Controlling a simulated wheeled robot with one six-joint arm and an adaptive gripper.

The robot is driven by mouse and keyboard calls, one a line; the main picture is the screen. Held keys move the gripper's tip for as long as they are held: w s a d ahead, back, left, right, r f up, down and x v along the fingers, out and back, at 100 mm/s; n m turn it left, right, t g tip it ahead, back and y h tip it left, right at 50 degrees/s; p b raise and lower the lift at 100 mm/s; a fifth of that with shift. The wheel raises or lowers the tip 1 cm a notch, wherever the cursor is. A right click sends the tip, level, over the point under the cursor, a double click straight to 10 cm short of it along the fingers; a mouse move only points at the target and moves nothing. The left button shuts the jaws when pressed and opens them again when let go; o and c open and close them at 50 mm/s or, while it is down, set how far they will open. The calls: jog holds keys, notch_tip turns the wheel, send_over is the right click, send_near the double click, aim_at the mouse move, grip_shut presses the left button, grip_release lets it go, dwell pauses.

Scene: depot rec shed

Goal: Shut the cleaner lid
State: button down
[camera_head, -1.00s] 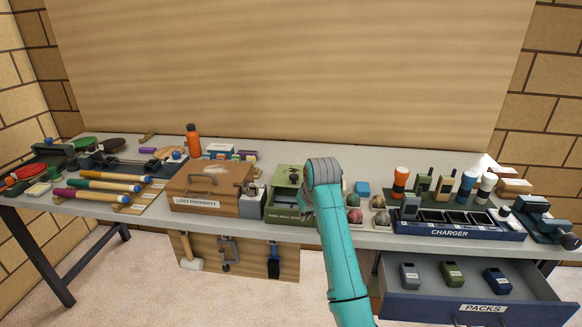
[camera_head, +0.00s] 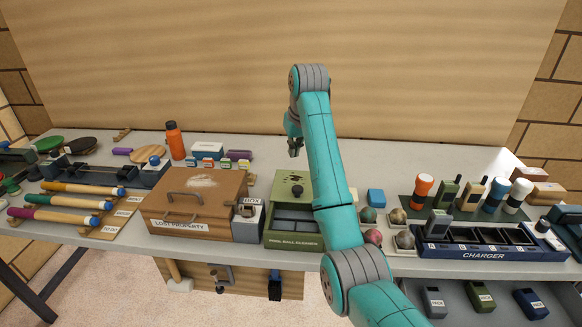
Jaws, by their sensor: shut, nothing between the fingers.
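The green pool ball cleaner (camera_head: 290,242) stands on the bench, left of my arm. Its lid (camera_head: 281,190) is open, raised at the back of the box with a dark knob on it, and the dark compartments inside show in front of it. My arm hides the right part of the cleaner. My gripper (camera_head: 294,150) is shut and empty, and shows above the lid in the picture, apart from it.
The brown lost property box (camera_head: 158,208) and a small grey box (camera_head: 248,222) stand left of the cleaner. Pool balls (camera_head: 397,216) in holders and the charger (camera_head: 470,250) are on the right. An orange bottle (camera_head: 174,142) stands at the back.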

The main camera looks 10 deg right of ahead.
send_over(288, 181)
jog(key=s, duration=0.2)
notch_tip(288, 181, down, 9)
jog(key=shift+w+d+f, duration=0.15)
jog(key=shift+s+d+f, duration=0.15)
jog(key=shift+s, duration=0.85)
jog(key=shift+s+d+f, duration=0.15)
jog(key=shift+s, duration=0.8)
